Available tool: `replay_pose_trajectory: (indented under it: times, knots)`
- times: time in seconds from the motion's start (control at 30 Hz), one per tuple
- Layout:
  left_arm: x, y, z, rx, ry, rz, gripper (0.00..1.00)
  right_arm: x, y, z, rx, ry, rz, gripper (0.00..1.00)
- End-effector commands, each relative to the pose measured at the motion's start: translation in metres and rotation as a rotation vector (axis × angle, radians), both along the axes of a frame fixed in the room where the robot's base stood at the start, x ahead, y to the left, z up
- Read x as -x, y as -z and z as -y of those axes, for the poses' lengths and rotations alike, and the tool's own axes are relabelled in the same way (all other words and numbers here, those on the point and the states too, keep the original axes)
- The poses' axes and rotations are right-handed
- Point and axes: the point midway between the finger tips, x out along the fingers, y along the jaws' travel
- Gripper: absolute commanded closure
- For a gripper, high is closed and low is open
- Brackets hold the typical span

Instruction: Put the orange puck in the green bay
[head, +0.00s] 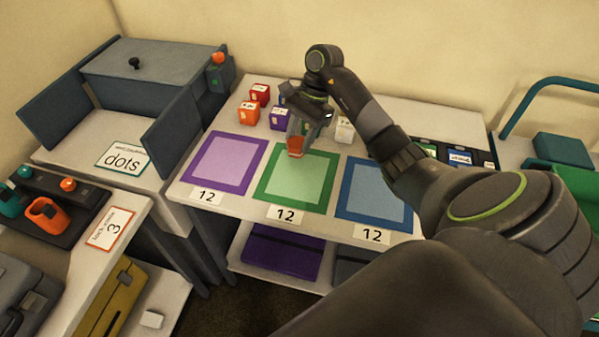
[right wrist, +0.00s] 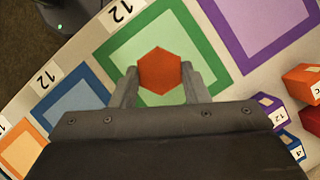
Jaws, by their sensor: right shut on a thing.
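The orange puck (right wrist: 160,71) looks like a hexagon in the right wrist view, between the two fingers of my right gripper (right wrist: 159,82). The gripper is shut on it. In the head view the puck (head: 295,147) hangs under my right gripper (head: 297,138), over the far edge of the green bay (head: 318,199). The green bay is a green-framed square with a pale green middle, and it is bare. It also shows under the puck in the right wrist view (right wrist: 205,50). How high the puck is above the table I cannot tell. My left gripper is not in view.
The purple bay (head: 199,180) lies left of the green one and the blue bay (head: 347,208) right. Several small blocks, among them an orange one (head: 248,112) and a white one (head: 345,130), stand behind the bays. A grey box (head: 150,75) stands at the left.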

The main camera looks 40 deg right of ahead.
Motion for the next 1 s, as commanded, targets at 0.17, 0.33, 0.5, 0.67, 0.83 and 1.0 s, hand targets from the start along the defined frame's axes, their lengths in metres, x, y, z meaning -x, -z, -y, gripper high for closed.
replay_pose_trajectory:
  times: [0.17, 0.33, 0.5, 0.67, 0.83, 1.0]
  knots:
    - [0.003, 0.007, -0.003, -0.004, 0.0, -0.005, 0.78, -0.004, 0.004, 0.007, 0.0, -0.029, 0.0, 0.83]
    - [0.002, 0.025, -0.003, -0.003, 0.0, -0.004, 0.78, -0.004, 0.023, 0.007, 0.0, -0.029, 0.0, 0.83]
    - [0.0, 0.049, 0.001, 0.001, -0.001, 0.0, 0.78, -0.004, 0.047, 0.007, 0.001, -0.029, 0.0, 0.83]
    - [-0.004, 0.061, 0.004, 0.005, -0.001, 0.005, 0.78, -0.004, 0.062, 0.007, 0.0, -0.028, 0.0, 0.83]
    - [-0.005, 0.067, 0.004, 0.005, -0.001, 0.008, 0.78, -0.003, 0.072, 0.007, 0.0, -0.028, 0.0, 0.83]
    - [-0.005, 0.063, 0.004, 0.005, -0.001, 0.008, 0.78, -0.003, 0.092, 0.006, -0.002, -0.027, -0.005, 0.83]
